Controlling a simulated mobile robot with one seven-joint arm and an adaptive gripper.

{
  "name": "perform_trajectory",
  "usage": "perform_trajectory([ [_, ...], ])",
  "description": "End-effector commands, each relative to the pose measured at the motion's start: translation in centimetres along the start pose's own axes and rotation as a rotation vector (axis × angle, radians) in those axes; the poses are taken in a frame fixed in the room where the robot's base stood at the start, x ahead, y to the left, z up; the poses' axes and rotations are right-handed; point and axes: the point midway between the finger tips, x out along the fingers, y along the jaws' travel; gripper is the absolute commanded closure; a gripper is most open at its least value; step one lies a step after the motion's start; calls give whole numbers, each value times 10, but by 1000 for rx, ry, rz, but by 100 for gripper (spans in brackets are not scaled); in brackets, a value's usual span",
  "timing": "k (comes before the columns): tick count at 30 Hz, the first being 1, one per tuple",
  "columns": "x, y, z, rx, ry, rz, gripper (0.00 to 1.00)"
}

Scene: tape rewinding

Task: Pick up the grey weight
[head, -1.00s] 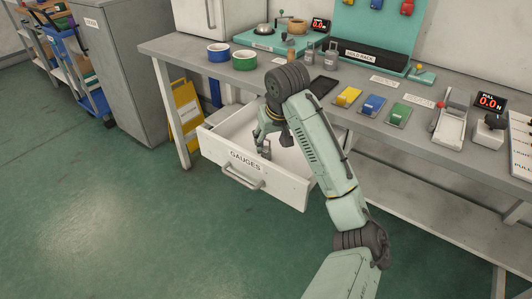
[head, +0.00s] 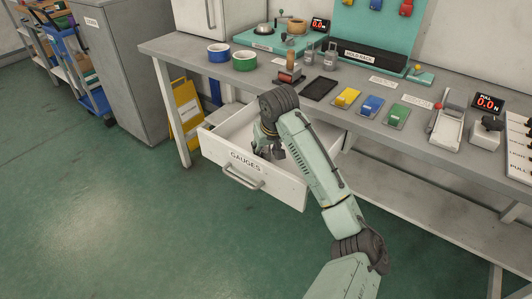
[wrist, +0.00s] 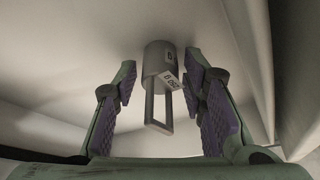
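The grey weight (wrist: 157,62) is a small cylinder with a rectangular loop handle and a white printed label. It is inside the open drawer (head: 290,194) marked GAUGES. My gripper (wrist: 160,75) is open, with its purple-padded fingers on either side of the weight and handle. Gaps show on both sides, so the fingers appear not to touch it. In the head view my gripper (head: 266,148) is down inside the drawer, and the arm hides part of the interior.
The drawer walls stand close around my gripper. Above is the workbench (head: 437,123) with blue (head: 218,53) and green (head: 244,60) tape rolls, a dark tray (head: 319,88) and several coloured blocks. The floor in front is clear.

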Motion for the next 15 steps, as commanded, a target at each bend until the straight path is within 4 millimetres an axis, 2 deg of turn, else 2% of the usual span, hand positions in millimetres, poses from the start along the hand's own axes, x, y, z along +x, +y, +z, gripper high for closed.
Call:
perform_trajectory([
  [2,0,0,0,0,0,0,69],
  [15,0,0,0,0,0,0,99],
])
